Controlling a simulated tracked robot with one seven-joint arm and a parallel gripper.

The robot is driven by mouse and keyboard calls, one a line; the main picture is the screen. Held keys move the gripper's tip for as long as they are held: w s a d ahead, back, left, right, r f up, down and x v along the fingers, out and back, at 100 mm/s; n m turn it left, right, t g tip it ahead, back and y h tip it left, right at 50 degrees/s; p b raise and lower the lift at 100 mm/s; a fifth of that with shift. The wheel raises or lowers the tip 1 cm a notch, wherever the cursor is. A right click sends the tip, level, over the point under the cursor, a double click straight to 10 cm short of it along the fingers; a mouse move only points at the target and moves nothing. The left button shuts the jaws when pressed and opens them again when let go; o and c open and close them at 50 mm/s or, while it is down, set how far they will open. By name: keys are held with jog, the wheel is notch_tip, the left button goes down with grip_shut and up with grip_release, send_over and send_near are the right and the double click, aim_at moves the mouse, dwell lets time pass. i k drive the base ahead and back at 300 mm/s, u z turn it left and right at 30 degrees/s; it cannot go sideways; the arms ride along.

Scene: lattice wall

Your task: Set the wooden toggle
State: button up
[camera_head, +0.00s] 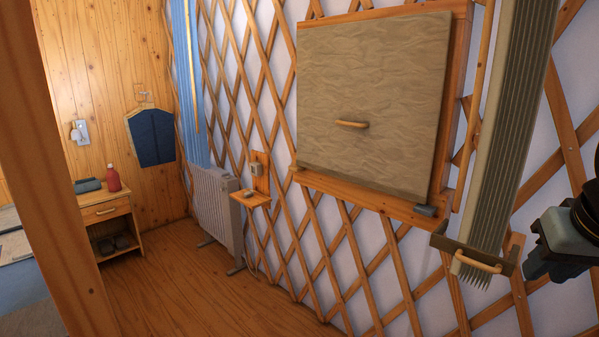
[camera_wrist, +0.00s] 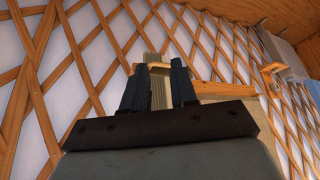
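A pale wooden toggle (camera_head: 477,262) sits on a dark bar at the lower end of a pleated grey strip (camera_head: 512,130) that hangs on the lattice wall. In the wrist view the toggle (camera_wrist: 152,67) shows just past my fingertips, partly hidden by the fingers. My gripper (camera_head: 536,270) is at the right edge of the head view, to the right of the toggle with a visible gap. In the wrist view its two dark fingers (camera_wrist: 159,68) stand apart with nothing held between them. Another wooden handle (camera_head: 351,124) is on the grey panel (camera_head: 375,100).
The panel sits in a wooden frame with a small grey block (camera_head: 425,210) at its lower right corner. A heater (camera_head: 215,210) and small shelf (camera_head: 251,199) stand along the wall. A nightstand (camera_head: 108,215) bears a red bottle (camera_head: 113,178).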

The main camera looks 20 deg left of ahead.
aim_at(295, 167)
jog(key=k, duration=0.65)
jog(key=u, duration=0.3)
jog(key=i, duration=0.95)
jog(key=u, duration=0.9)
jog(key=i, duration=0.85)
jog(key=u, duration=0.15)
